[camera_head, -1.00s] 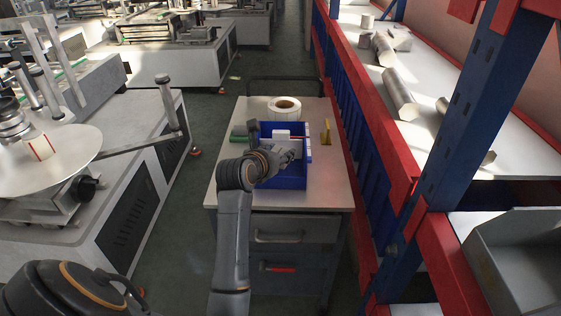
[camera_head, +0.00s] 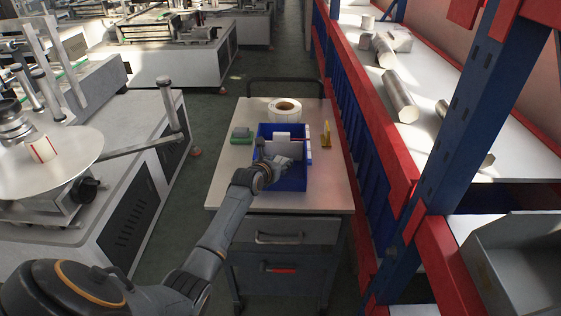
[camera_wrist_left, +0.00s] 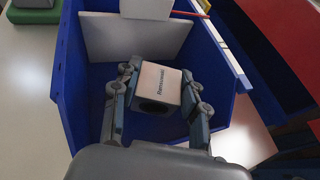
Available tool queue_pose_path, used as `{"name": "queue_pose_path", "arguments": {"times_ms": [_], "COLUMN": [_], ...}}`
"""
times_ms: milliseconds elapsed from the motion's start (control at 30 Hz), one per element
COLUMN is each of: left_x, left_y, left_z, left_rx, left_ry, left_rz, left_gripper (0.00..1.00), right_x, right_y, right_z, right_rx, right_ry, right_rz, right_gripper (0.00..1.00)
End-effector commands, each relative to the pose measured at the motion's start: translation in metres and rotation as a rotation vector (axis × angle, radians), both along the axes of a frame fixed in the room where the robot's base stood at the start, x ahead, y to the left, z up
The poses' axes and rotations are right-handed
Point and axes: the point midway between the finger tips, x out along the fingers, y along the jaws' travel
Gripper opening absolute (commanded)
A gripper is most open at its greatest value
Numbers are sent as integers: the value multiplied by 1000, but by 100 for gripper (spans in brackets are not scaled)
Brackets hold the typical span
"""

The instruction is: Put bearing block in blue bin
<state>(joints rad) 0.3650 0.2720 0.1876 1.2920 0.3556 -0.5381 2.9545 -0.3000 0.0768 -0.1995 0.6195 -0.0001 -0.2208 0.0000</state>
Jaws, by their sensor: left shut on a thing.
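The blue bin (camera_head: 292,185) stands on the cart top, with its walls also in the left wrist view (camera_wrist_left: 72,85). My left gripper (camera_head: 275,165) is over the bin's near left part. In the wrist view my left gripper (camera_wrist_left: 160,75) is shut on the bearing block (camera_wrist_left: 158,84), a pale block with dark lettering and a dark round bore. The block shows between the fingers, within the bin's outline; I cannot tell whether it touches the floor. In the head view the gripper hides most of it. My right gripper is not in view.
White flat pieces (camera_wrist_left: 135,38) stand in the far part of the bin. On the cart top (camera_head: 235,185) are a white roll (camera_head: 284,108), a green-and-grey item (camera_head: 241,135) and a yellow item (camera_head: 326,134). A red and blue rack (camera_head: 400,170) runs close along the right.

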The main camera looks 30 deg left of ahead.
Motion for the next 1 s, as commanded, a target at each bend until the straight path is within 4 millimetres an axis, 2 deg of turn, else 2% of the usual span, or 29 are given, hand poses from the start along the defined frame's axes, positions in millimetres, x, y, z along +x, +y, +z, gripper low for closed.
{"name": "queue_pose_path", "arguments": {"times_ms": [800, 833, 900, 1000], "left_x": [0, 0, 0, 0], "left_y": [0, 0, 0, 0], "left_z": [-14, -15, -15, -15], "left_rx": [0, 0, 0, 0], "left_ry": [-4, -3, -3, -3], "left_rz": [0, 0, 0, 0], "left_gripper": [7, 50, 64, 66], "right_x": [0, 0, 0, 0], "right_y": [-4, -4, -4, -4], "right_z": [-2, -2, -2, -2], "right_rx": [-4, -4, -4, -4], "right_ry": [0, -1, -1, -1], "right_rz": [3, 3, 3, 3], "right_gripper": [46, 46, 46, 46]}}
